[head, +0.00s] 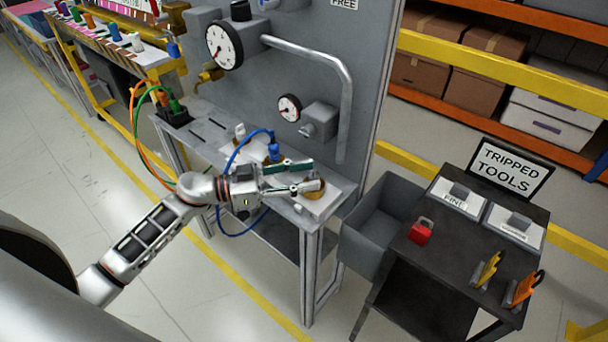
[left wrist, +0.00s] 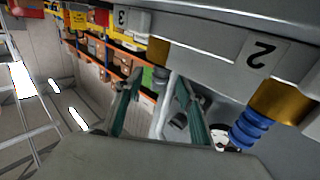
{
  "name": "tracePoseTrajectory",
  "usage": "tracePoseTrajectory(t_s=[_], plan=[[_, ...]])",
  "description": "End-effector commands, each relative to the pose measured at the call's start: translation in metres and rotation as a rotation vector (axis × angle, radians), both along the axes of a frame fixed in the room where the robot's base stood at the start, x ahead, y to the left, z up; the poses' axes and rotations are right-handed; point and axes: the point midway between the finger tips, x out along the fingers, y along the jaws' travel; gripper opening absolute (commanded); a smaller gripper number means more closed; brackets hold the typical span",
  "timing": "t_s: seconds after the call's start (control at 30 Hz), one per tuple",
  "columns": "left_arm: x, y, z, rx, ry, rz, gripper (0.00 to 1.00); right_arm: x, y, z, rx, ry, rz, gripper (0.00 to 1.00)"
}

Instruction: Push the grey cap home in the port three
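My left gripper (head: 312,175) is open, its two green-lined fingers spread close to the brass port three (head: 316,188) at the right end of the bench. In the left wrist view, port three (left wrist: 158,50) is beside the label "3" (left wrist: 122,16). A small grey piece, apparently the grey cap (left wrist: 160,75), shows at the end of that brass port, beyond and between the spread fingertips (left wrist: 158,85). How deep it sits cannot be told. In the head view the gripper partly hides port three, and I cannot make out the cap. My right gripper is not in view.
A blue plug (head: 273,152) with a blue hose sits on a port left of the gripper; it also shows near label "2" in the left wrist view (left wrist: 247,127). A grey panel with gauges (head: 224,45) rises behind. A grey bin (head: 378,222) and dark cart (head: 460,250) stand right.

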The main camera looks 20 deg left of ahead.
Motion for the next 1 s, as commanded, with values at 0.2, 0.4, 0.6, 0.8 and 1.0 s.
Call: tracePoseTrajectory(t_s=[0.2, 0.4, 0.6, 0.8, 1.0], plan=[[-0.001, 0.002, 0.0, 0.001, 0.0, 0.0, 0.39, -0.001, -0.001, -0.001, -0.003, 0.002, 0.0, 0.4], [-0.015, 0.024, -0.001, 0.004, 0.001, 0.0, 0.39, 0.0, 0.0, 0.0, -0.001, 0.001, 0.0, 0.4], [-0.038, 0.059, -0.001, 0.004, 0.004, 0.001, 0.39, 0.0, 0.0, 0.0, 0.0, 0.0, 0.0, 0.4], [-0.055, 0.087, -0.001, 0.002, 0.002, 0.0, 0.39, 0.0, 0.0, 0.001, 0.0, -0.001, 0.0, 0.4], [-0.063, 0.1, 0.0, 0.0, 0.0, 0.0, 0.39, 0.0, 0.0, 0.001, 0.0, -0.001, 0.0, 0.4]])
